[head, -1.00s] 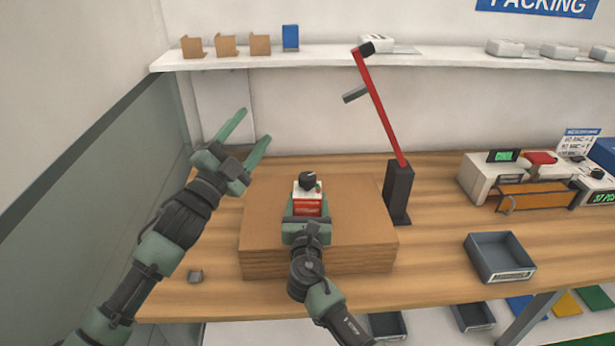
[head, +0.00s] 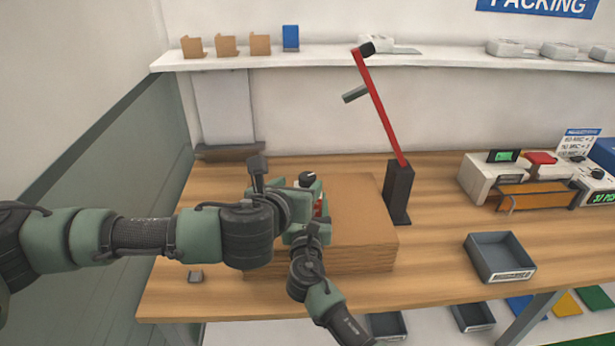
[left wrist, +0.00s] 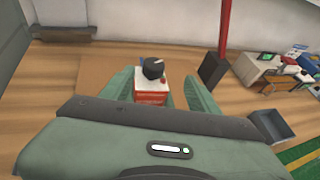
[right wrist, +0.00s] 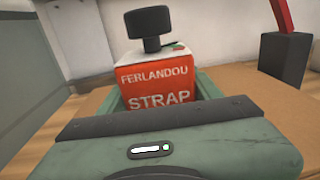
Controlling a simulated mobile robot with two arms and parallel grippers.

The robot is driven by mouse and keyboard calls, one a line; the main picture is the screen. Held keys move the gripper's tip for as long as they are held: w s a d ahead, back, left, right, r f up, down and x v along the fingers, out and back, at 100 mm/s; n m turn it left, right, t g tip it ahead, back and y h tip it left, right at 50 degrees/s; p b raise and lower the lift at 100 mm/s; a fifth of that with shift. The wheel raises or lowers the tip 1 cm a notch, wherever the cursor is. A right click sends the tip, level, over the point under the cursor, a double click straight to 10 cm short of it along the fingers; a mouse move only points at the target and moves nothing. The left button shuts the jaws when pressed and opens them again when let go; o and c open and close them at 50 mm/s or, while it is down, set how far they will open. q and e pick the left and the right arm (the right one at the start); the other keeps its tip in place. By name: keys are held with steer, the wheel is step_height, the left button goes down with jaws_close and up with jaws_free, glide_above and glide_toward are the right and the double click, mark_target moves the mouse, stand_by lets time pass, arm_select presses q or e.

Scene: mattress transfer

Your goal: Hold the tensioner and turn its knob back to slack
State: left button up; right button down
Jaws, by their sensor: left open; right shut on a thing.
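The tensioner is a white and red block lettered "FERLANDOU STRAP" (right wrist: 155,88) with a black knob (right wrist: 150,28) on top. It stands upright over the brown cardboard stack (head: 360,215). My right gripper (right wrist: 160,95) is shut on its body from the near side. My left gripper (left wrist: 160,85) is open; its spread fingers show on either side of the tensioner and knob (left wrist: 153,68) in the left wrist view. I cannot tell how near they are to the knob; the right wrist view shows no left finger touching it. In the head view the left arm hides much of the tensioner.
A black post (head: 398,190) with a red lever (head: 380,108) stands right of the stack. A grey tray (head: 500,258) and a white machine (head: 485,175) are farther right. A shelf (head: 300,58) runs behind.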

mark_target(307, 177)
arm_select(q)
steer(key=x, duration=0.8)
steer(key=a+f+x, duration=0.1)
steer(key=x, duration=0.3)
steer(key=shift+r, duration=0.1)
steer(key=shift+c, duration=0.3)
jaws_close()
